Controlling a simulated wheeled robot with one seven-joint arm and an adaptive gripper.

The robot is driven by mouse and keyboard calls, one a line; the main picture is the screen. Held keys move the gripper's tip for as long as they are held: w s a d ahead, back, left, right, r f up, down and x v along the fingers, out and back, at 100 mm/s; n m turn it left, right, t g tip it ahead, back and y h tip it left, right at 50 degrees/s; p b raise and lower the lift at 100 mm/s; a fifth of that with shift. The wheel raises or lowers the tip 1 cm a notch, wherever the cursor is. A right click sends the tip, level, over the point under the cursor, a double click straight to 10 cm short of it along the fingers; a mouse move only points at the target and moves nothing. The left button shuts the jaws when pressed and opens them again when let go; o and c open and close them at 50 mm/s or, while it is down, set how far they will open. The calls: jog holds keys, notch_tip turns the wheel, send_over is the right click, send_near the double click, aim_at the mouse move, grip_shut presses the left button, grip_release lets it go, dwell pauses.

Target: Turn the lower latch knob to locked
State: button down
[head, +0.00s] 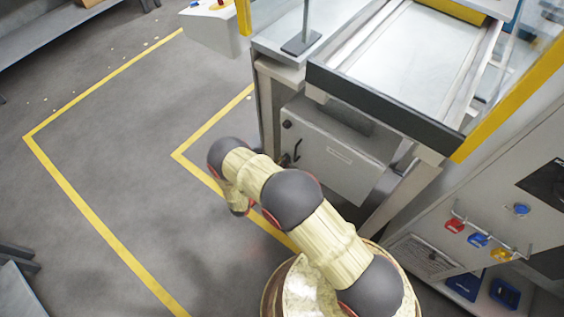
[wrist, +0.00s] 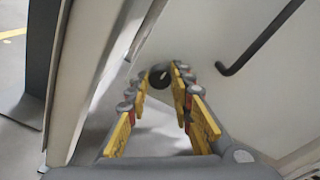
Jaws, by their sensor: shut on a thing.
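The lower latch knob (wrist: 159,77) is a small dark round knob on the pale cabinet door, in the upper middle of the wrist view. My gripper (wrist: 160,70) has its yellow fingers around the knob, with the tips closed on its two sides. The knob's turn position cannot be told. In the head view, the grey cabinet (head: 335,155) stands under the machine, with the upper latch knob (head: 287,124) near its top left corner. My arm hides most of my gripper and the lower knob there.
A black bar handle (wrist: 258,42) stands out from the door, right of my gripper. A pale upright post (wrist: 85,75) is close on the left. In the head view, padlocks (head: 478,240) hang on a panel at right. Open floor with yellow lines lies left.

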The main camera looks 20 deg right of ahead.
dwell(0.3)
jog(key=c, duration=1.6)
grip_release()
jog(key=shift+o, duration=0.2)
jog(key=v, duration=1.2)
